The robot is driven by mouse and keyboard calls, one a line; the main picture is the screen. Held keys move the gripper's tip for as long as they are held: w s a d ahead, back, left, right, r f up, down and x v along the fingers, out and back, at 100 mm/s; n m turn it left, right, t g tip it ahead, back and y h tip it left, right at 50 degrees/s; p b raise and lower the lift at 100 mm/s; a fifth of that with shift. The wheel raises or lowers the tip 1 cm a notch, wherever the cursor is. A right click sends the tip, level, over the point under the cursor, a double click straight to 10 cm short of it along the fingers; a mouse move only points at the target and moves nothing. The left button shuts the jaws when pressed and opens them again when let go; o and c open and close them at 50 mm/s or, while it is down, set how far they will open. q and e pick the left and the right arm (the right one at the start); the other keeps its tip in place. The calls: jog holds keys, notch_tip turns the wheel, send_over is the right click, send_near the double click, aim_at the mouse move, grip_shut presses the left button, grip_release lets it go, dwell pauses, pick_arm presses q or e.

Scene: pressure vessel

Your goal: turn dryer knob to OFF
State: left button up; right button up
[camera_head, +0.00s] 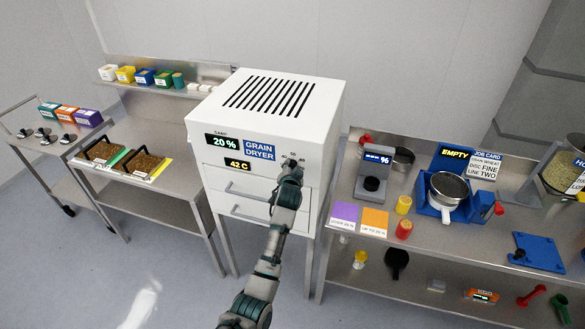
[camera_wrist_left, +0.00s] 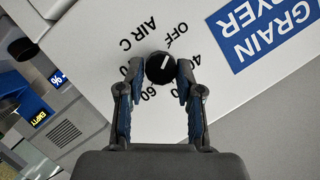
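The white grain dryer (camera_head: 265,110) stands in the middle of the head view. Its panel displays 20% and 42 C. The black dryer knob (camera_wrist_left: 160,68) shows in the left wrist view with a white pointer line. The line points up and right, roughly toward the OFF mark (camera_wrist_left: 177,30), on the side of the 40 mark. My left gripper (camera_wrist_left: 161,72) has a finger on each side of the knob, close against it, and appears shut on it. In the head view my left gripper (camera_head: 291,168) covers most of the knob. My right gripper is out of view.
Two drawers with handles (camera_head: 245,190) sit below the panel. A steel bench (camera_head: 345,235) at right carries a scale (camera_head: 372,180), a blue sieve stand (camera_head: 448,195) and cups. A left bench (camera_head: 150,192) holds grain trays. The floor in front is clear.

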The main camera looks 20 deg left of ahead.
pick_arm(q)
jog(key=o, duration=0.4)
jog(key=shift+f, duration=0.45)
jog(key=shift+c, duration=0.2)
jog(key=shift+r, duration=0.15)
jog(key=shift+r, duration=0.1)
jog(key=v, duration=1.1)
jog(key=shift+s+d, duration=0.15)
jog(key=shift+s, duration=0.2)
